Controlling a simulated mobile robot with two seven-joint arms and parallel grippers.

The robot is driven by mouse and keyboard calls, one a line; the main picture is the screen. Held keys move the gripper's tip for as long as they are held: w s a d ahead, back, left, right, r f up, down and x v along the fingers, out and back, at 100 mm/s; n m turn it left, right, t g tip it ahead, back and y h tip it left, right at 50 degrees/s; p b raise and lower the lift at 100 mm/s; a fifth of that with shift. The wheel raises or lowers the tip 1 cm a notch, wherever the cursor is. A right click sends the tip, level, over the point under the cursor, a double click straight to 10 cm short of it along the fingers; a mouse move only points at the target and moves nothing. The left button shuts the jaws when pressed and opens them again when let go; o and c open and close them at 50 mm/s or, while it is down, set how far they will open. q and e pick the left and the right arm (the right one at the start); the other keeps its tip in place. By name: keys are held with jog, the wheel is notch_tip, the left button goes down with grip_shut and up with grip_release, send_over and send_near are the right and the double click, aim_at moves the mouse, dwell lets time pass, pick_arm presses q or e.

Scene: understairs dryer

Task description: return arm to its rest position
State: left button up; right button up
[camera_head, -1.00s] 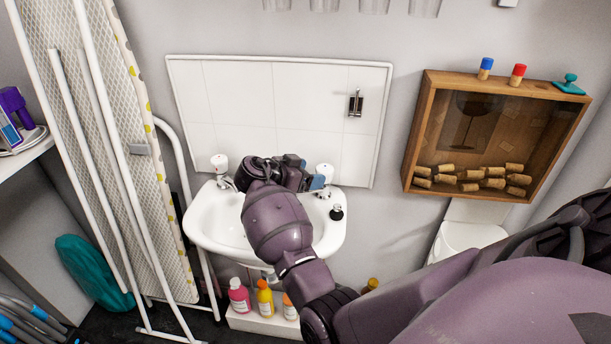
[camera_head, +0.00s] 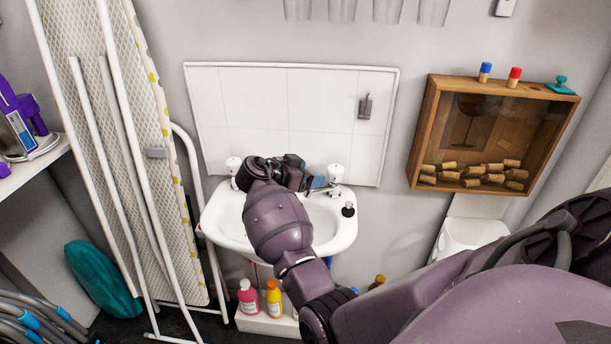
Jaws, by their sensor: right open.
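My right arm comes in from the lower right and reaches out over the white sink (camera_head: 228,232). My right gripper (camera_head: 314,183) is at the far side of the basin, near the right tap (camera_head: 336,176). Its fingers are small here and partly hidden by the wrist, and I see nothing held in them. I cannot tell whether it touches the tap. The left tap (camera_head: 234,168) stands just left of the wrist. My left gripper is out of view.
An ironing board (camera_head: 105,120) leans at left beside a shelf (camera_head: 35,162). A wooden cork box (camera_head: 425,140) hangs at right above a white bin (camera_head: 468,236). Bottles (camera_head: 248,298) stand below the sink. A dark plug (camera_head: 348,209) lies on the sink's right rim.

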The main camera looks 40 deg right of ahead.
jog(key=shift+a+r, duration=0.15)
jog(key=shift+a, duration=0.2)
dwell(0.5)
